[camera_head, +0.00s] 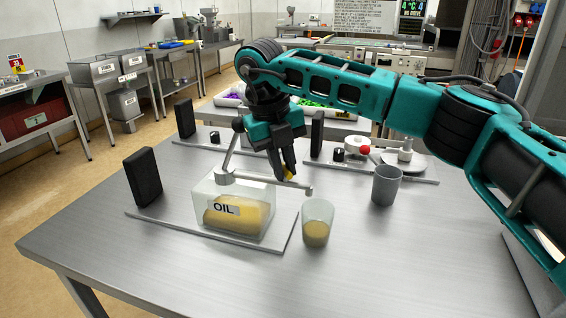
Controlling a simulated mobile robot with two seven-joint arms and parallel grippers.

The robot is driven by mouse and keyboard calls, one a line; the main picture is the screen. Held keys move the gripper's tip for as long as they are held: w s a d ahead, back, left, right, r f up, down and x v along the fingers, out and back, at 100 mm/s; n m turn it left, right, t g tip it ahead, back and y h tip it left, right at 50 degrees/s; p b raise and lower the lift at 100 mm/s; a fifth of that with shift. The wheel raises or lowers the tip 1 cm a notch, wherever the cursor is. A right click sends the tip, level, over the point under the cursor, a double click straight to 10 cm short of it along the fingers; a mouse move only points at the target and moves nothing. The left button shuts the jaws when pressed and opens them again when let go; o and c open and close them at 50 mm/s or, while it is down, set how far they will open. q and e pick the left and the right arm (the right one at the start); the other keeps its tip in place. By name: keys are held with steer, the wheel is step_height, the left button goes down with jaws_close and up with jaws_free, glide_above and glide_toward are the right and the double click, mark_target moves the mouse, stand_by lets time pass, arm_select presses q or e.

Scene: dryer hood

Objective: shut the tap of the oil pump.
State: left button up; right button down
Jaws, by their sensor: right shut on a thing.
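The oil pump is a clear box labelled OIL (232,216) with yellow oil inside, standing on a grey base plate near the middle of the table. A grey lever arm rises from its lid, and a thin spout (303,189) reaches right, over a clear cup (317,225) with some yellow oil in its bottom. A small yellow tap handle (289,177) shows at my right gripper's fingertips, on the spout. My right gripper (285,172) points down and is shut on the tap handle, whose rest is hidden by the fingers. My left gripper is not in view.
A grey empty-looking cup (386,186) stands to the right. Black upright panels (143,178) stand on the table at left and behind. Another station with a red knob (364,150) lies behind the grey cup. The front of the table is clear.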

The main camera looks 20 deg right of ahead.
stand_by(0.3)
steer(key=c, duration=1.1)
jaws_free()
step_height(320, 180, up, 13)
steer(key=a, duration=0.2)
steer(key=shift+a+f+p, duration=0.15)
steer(key=shift+a+p, duration=0.15)
steer(key=shift+p, duration=0.1)
steer(key=shift+s, duration=0.1)
